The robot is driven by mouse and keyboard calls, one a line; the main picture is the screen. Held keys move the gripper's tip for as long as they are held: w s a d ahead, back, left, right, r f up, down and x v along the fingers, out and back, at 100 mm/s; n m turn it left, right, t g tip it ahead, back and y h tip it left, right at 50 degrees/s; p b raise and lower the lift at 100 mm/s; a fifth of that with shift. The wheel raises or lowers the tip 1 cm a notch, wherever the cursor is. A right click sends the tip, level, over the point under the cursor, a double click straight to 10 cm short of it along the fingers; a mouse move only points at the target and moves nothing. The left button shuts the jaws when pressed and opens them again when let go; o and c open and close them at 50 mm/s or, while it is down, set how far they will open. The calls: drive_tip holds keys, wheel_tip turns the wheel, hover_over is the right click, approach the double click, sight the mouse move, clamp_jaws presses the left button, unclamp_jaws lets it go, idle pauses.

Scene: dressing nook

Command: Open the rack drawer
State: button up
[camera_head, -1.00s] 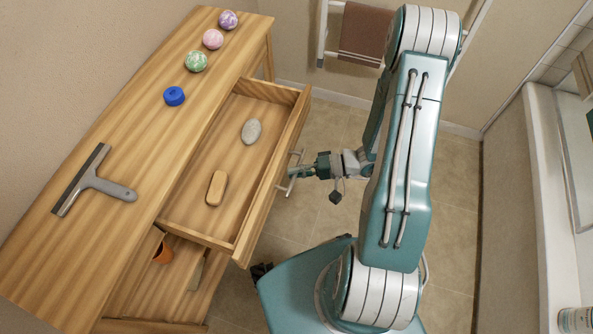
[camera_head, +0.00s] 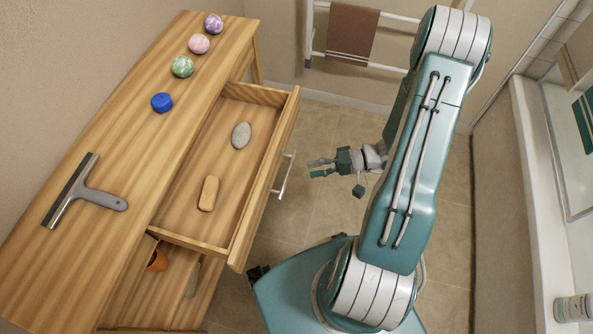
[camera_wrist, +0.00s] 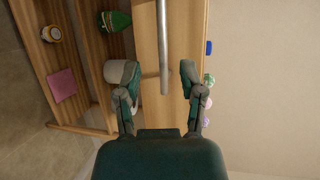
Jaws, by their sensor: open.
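The rack drawer (camera_head: 262,190) is pulled well out of the wooden rack (camera_head: 130,150). A grey stone (camera_head: 241,136) and a tan bar (camera_head: 208,193) lie inside it. Its metal bar handle (camera_head: 284,176) is on the front panel. My gripper (camera_head: 316,169) is open and empty, to the right of the handle and apart from it. In the wrist view, the handle (camera_wrist: 163,50) shows ahead between the open fingers of my gripper (camera_wrist: 157,80).
On the rack top are a squeegee (camera_head: 90,192), a blue ring-like piece (camera_head: 161,103) and three marbled balls (camera_head: 182,67). An orange cup (camera_head: 157,261) is on a lower shelf. A towel (camera_head: 352,30) hangs on a rail behind.

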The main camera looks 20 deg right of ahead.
drive_tip(key=v, duration=0.4)
drive_tip(key=shift+s+d, duration=0.15)
drive_tip(key=shift+d, duration=0.25)
drive_tip(key=shift+r, duration=0.1)
drive_tip(key=s+a+r+n+h, duration=0.1)
drive_tip(key=s+a+r+h, duration=0.1)
drive_tip(key=r+h, duration=0.3)
drive_tip(key=s+a+r+n+t+h, duration=0.1)
drive_tip(key=a+r+h, duration=0.4)
drive_tip(key=r, duration=0.8)
drive_tip(key=s+a+r+n+h, duration=0.2)
drive_tip(key=r+h, duration=0.3)
drive_tip(key=r, duration=0.5)
drive_tip(key=shift+s+a, duration=0.75)
